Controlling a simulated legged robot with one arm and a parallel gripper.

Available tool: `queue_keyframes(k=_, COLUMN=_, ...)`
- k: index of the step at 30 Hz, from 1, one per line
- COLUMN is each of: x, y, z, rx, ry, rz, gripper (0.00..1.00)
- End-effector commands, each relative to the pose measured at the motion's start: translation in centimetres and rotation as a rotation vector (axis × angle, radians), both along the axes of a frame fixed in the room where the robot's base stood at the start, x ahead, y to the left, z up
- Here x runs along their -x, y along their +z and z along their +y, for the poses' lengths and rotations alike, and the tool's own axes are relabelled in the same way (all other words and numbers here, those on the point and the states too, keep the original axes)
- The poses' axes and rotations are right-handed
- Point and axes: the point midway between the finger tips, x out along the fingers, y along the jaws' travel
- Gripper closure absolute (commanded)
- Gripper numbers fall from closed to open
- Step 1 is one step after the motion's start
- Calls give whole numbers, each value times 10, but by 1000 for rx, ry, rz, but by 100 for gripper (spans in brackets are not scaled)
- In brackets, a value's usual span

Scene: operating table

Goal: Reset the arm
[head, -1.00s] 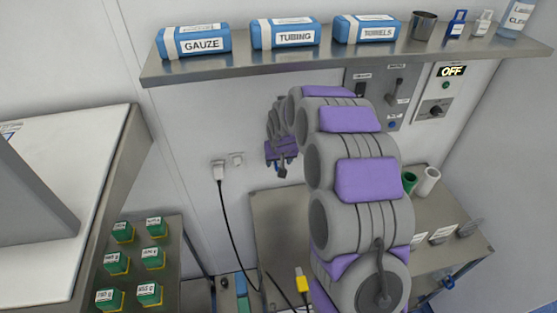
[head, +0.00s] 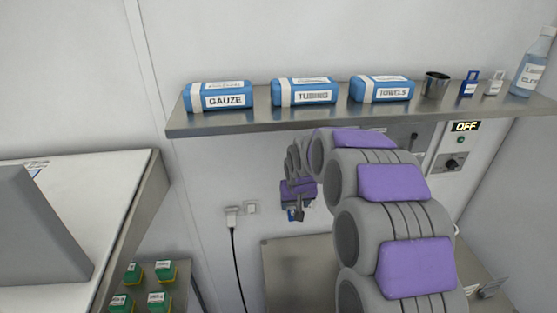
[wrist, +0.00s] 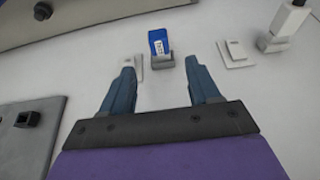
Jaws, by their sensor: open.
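My gripper (wrist: 160,92) is open in the wrist view, with its two dark blue fingers apart and nothing between them. Beyond the fingertips, a small blue item with a white label (wrist: 158,42) sits in a grey holder on the white wall. In the head view my gripper (head: 297,213) hangs at the end of my grey and purple arm, in front of the wall below the shelf. The arm hides part of the wall panel and the bench behind it.
A steel shelf (head: 300,121) carries gauze (head: 220,97), tubing (head: 305,93) and towels (head: 382,89) packs, a metal cup (head: 435,85) and a bottle (head: 531,66). A plugged cable (head: 236,260) hangs left of the gripper. Green boxes (head: 158,301) stand at lower left.

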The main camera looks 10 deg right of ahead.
Motion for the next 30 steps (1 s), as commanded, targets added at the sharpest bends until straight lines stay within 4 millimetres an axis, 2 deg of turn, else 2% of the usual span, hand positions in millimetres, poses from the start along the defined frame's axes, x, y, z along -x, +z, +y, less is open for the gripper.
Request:
queue_keyframes(k=5, x=40, y=17, z=2, rx=1, ry=7, rz=49, gripper=39)
queue_keyframes(k=8, x=72, y=30, z=2, rx=3, ry=13, rz=85, gripper=39)
queue_keyframes(k=17, x=199, y=58, z=2, rx=12, ry=21, rz=240, gripper=39)
queue_keyframes(k=24, x=307, y=66, z=-1, rx=14, ry=17, rz=374, gripper=39)
queue_keyframes(k=30, x=388, y=65, z=-1, rx=11, ry=8, rz=468, gripper=39)
